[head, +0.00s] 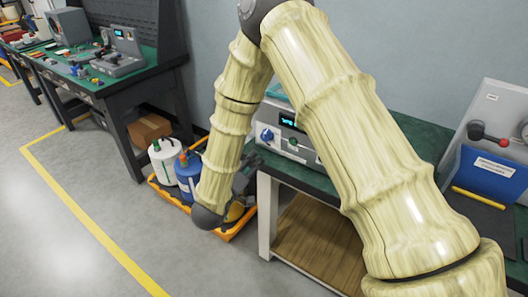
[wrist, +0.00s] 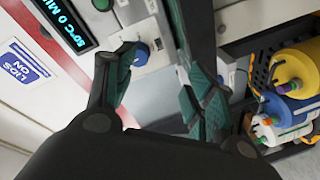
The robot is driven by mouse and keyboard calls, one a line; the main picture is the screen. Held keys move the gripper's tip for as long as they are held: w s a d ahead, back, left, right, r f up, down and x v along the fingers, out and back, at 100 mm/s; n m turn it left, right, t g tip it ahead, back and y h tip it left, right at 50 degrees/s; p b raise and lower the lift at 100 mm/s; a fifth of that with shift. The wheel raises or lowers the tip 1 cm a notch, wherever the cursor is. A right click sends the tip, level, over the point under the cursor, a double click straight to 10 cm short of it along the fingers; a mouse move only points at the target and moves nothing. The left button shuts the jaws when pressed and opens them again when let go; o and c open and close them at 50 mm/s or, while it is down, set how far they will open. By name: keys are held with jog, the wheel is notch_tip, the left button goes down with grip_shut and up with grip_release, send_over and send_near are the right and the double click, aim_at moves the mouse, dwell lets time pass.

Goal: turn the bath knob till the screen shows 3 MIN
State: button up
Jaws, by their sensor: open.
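The bath (head: 308,150) is a pale box on a green-topped bench, partly hidden behind my arm in the head view. Its blue knob (head: 267,134) is on the front panel, left of the lit screen (head: 288,122). In the wrist view the screen (wrist: 66,20) is tilted and reads 50°C 0 MIN. The knob (wrist: 141,54) shows there just beyond the left fingertip, toward the space between the fingers. My gripper (wrist: 156,66) is open, with nothing between its green pads. I cannot tell whether a finger touches the knob.
An orange tray (head: 228,237) with white and blue containers stands on the floor beside the bench. Yellow and white containers (wrist: 293,70) show at the wrist view's right. A blue bin (head: 490,173) is at the head view's right. Floor at the left is clear.

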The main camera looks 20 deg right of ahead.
aim_at(265, 138)
jog(key=shift+h, duration=0.9)
jog(key=w+d+r, duration=0.1)
jog(key=w+d, duration=0.1)
jog(key=w+d+r, duration=0.1)
jog(key=w+d, duration=0.1)
jog(key=w, duration=0.1)
jog(key=w+d+r, duration=0.1)
jog(key=w+d, duration=0.1)
jog(key=d, duration=0.1)
jog(key=shift+w+d+p, duration=0.1)
jog(key=shift+w+p, duration=0.2)
jog(key=shift+p, duration=0.05)
jog(key=c, duration=1.1)
jog(key=shift+o, duration=0.3)
